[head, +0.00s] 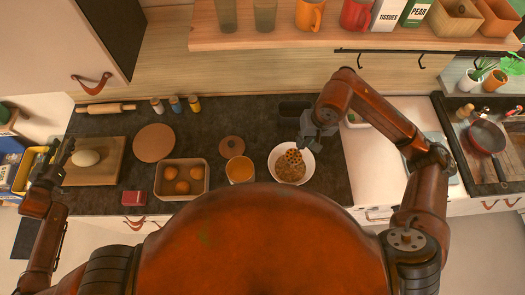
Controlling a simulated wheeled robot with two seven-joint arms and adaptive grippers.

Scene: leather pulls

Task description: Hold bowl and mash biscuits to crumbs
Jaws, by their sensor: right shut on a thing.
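A white bowl (309,170) stands on the dark counter right of centre, with brown biscuit pieces (289,174) in it. My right gripper (304,138) is above the bowl's back edge, shut on a masher. The round perforated masher head (293,157) is inside the bowl's outline, over the biscuits; whether it touches them is unclear. The masher's handle is mostly hidden by the gripper. My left gripper (62,152) is far from the bowl, at the left end of the counter by the wooden board; its finger opening is not clear.
A wooden board (108,172) holds a pale egg-shaped lump (86,158). A shelf (260,38) with mugs overhangs the back.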

